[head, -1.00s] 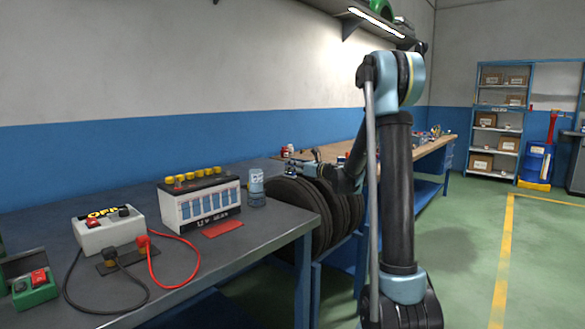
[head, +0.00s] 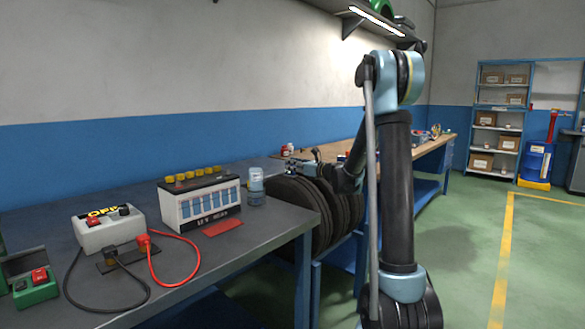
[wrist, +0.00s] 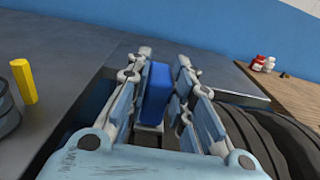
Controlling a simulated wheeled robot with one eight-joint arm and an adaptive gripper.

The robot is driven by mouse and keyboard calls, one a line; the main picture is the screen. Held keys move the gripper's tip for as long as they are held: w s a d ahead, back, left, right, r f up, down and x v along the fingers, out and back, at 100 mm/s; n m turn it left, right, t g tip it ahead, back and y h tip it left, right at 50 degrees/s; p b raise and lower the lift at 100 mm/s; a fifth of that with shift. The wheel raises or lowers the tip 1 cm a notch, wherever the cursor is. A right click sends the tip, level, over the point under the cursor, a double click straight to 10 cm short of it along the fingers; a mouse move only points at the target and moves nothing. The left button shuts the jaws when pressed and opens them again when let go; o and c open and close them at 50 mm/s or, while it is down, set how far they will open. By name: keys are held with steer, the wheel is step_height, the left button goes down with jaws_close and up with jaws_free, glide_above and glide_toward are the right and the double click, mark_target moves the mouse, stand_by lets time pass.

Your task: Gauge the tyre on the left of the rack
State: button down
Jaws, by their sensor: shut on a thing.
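Several black tyres stand side by side in a rack between the two benches. The left tyre (head: 303,205) is nearest the grey bench. In the wrist view its dark tread (wrist: 246,138) seems to show at the lower right, beside my gripper. My gripper (wrist: 164,64) is shut on a blue block-shaped thing (wrist: 157,88), which looks like the gauge. In the head view my gripper (head: 290,169) is small and sits above the back of the tyres, so its grip is unclear there. I cannot tell whether the blue thing touches a tyre.
The grey bench (head: 268,235) holds a battery (head: 200,203), a jar (head: 256,187) and a switch box (head: 108,232) with red and black cables. A yellow stick-like thing (wrist: 24,82) stands at left in the wrist view. A wooden bench (wrist: 290,95) lies beyond the tyres.

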stand_by(0.4)
steer(key=shift+r, duration=3.45)
